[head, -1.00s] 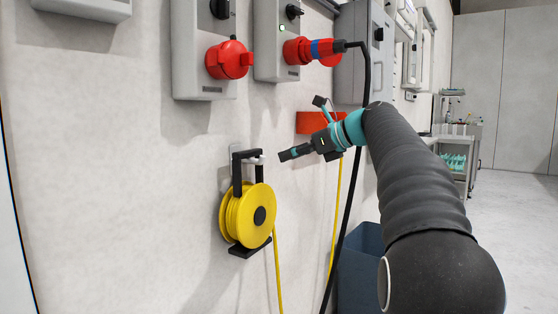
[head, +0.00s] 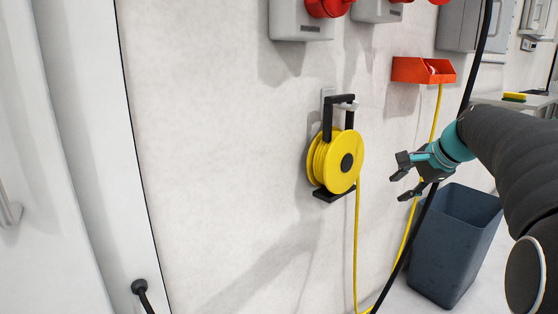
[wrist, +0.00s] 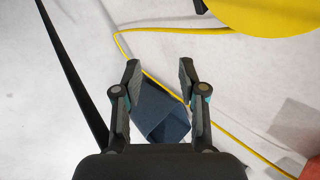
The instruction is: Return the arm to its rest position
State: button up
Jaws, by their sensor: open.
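My gripper (head: 405,178) is open and empty at the right of the head view. It is in the air, to the right of the yellow cable reel and apart from it. In the wrist view my gripper (wrist: 158,75) has its two fingers spread, with nothing between them but the bin and cable farther off. The yellow cable reel (head: 325,163) hangs on the wall by its black frame, and its edge also shows at the top of the wrist view (wrist: 265,15).
A dark blue bin (head: 452,250) stands on the floor below my gripper. A black cable (head: 398,268) and a yellow cable (head: 357,240) hang along the wall. An orange-red wall tray (head: 408,71) is above my gripper. A white door (head: 65,150) is at the left.

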jog(key=s+a+f+n+h+p, duration=0.1)
jog(key=s+a+n, duration=0.3)
jog(key=s, duration=0.6)
jog(key=s+a+f+n+g+h+p, duration=0.1)
jog(key=s+a+f+n+p, duration=0.2)
jog(key=s, duration=0.7)
jog(key=s+a+f+n+h+p, duration=0.1)
jog(key=s+a+f+n, duration=0.3)
jog(key=s, duration=0.6)
jog(key=a+n+p, duration=0.1)
jog(key=a+n, duration=0.1)
jog(key=n, duration=0.1)
jog(key=shift+s+a+n, duration=0.15)
jog(key=shift+a+n, duration=0.05)
jog(key=shift+n, duration=0.2)
